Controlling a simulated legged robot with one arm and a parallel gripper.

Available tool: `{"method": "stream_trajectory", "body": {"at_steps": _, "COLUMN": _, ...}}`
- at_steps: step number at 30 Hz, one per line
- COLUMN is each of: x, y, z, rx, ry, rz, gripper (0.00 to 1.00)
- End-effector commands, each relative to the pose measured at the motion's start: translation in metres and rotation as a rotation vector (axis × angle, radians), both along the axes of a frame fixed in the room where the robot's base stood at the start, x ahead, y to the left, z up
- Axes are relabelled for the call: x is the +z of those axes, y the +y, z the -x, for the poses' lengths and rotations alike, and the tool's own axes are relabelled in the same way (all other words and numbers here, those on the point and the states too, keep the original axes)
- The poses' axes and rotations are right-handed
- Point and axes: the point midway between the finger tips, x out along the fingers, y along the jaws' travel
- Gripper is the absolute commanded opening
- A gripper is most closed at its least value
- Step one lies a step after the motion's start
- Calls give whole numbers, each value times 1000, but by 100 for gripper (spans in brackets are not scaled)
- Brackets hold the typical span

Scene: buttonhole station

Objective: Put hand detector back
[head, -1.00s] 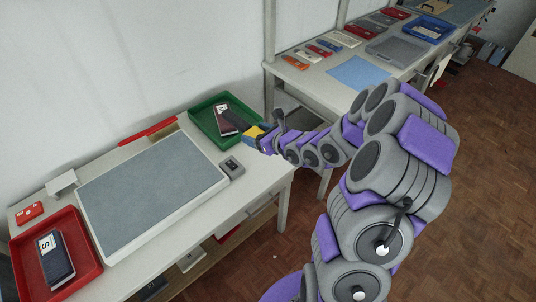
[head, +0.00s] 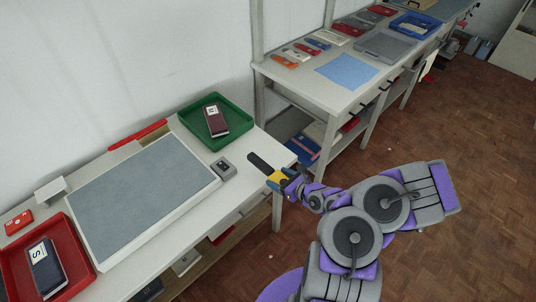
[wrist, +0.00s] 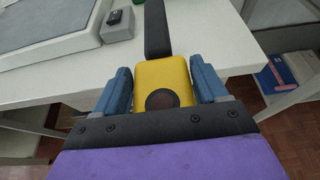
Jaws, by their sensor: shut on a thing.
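The hand detector (head: 262,165) has a yellow body and a long dark paddle. My gripper (head: 280,178) is shut on its yellow body, near the right corner of the near table. In the wrist view, the yellow body of the hand detector (wrist: 162,82) sits between the two blue fingers of my gripper (wrist: 163,88), and the dark paddle points away over the white tabletop. In the head view the paddle points up and left, toward the table. Whether it touches the tabletop is hard to tell.
The near table holds a grey mat (head: 140,195), a green tray (head: 236,114) with a dark booklet (head: 216,122), a small grey box (head: 223,169) and a red tray (head: 77,243) with another booklet (head: 46,268). Bare tabletop lies between the grey box and the detector. A second table (head: 300,84) stands behind.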

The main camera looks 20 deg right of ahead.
Motion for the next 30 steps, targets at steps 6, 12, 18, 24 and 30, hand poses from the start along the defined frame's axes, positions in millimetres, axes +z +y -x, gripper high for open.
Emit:
{"method": "stream_trajectory", "body": {"at_steps": 6, "x": -5, "y": -12, "z": -45, "rx": 11, "ry": -5, "rz": 12, "gripper": 34}}
{"method": "stream_trajectory", "body": {"at_steps": 12, "x": -9, "y": -25, "z": -83, "rx": 8, "ry": -3, "rz": 11, "gripper": 34}}
{"method": "stream_trajectory", "body": {"at_steps": 18, "x": -11, "y": -37, "z": -119, "rx": 4, "ry": -7, "rz": 6, "gripper": 34}}
{"method": "stream_trajectory", "body": {"at_steps": 24, "x": -13, "y": -42, "z": -135, "rx": 2, "ry": -3, "rz": 2, "gripper": 34}}
{"method": "stream_trajectory", "body": {"at_steps": 30, "x": -17, "y": -45, "z": -144, "rx": 1, "ry": -3, "rz": 1, "gripper": 34}}
